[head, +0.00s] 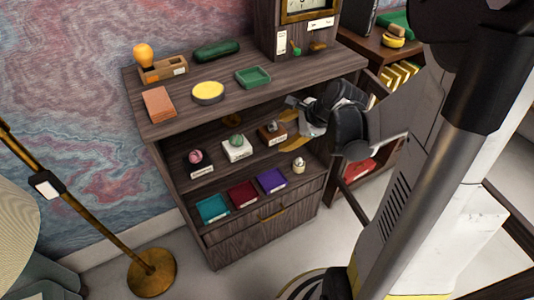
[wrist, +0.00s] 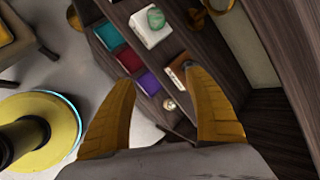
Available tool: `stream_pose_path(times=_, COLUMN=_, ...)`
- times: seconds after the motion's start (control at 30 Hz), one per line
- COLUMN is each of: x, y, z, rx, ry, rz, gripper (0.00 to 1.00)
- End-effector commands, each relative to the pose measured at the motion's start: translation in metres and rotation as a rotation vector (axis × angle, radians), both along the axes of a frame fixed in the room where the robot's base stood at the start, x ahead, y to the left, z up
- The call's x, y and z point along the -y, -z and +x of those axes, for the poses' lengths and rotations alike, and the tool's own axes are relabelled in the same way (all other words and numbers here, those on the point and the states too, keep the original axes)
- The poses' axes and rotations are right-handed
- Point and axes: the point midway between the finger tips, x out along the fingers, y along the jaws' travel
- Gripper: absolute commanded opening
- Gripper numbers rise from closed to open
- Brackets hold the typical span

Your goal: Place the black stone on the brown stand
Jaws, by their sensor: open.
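The brown stand (head: 272,134) is on the open shelf of the wooden cabinet, at the right of a row of stands. A small dark grey lump (head: 270,126), which looks like the black stone, rests on it. In the wrist view the brown stand (wrist: 178,72) is by the right fingertip, with the stone partly hidden there. My gripper (head: 288,122) is at the shelf's right side, close to the stand. Its yellow fingers (wrist: 160,78) are spread apart with nothing between them, and I see no contact with the stone.
A white stand (head: 238,152) with a green stone and a black stand (head: 201,171) with a pink stone are to the left. A small pale figure (head: 298,165) is near the shelf's front right. Teal, red and purple trays (head: 271,180) lie below. The cabinet top (head: 222,110) overhangs the shelf.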

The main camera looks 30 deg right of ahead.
Motion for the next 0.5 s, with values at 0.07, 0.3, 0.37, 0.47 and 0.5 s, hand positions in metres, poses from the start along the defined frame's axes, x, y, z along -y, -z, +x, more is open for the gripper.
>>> stream_pose_path(times=0.07, x=-0.033, y=-0.023, z=-0.013, rx=0.018, ry=-0.205, rz=-0.172, gripper=0.63)
stream_pose_path(times=0.3, x=-0.103, y=-0.074, z=-0.068, rx=0.092, ry=-0.866, rz=-0.718, gripper=0.63)
stream_pose_path(times=0.37, x=-0.116, y=-0.082, z=-0.083, rx=0.114, ry=-1.025, rz=-0.846, gripper=0.63)
stream_pose_path(times=0.47, x=-0.131, y=-0.092, z=-0.106, rx=0.145, ry=-1.254, rz=-1.031, gripper=0.63)
stream_pose_path(times=0.5, x=-0.135, y=-0.094, z=-0.114, rx=0.154, ry=-1.33, rz=-1.093, gripper=0.63)
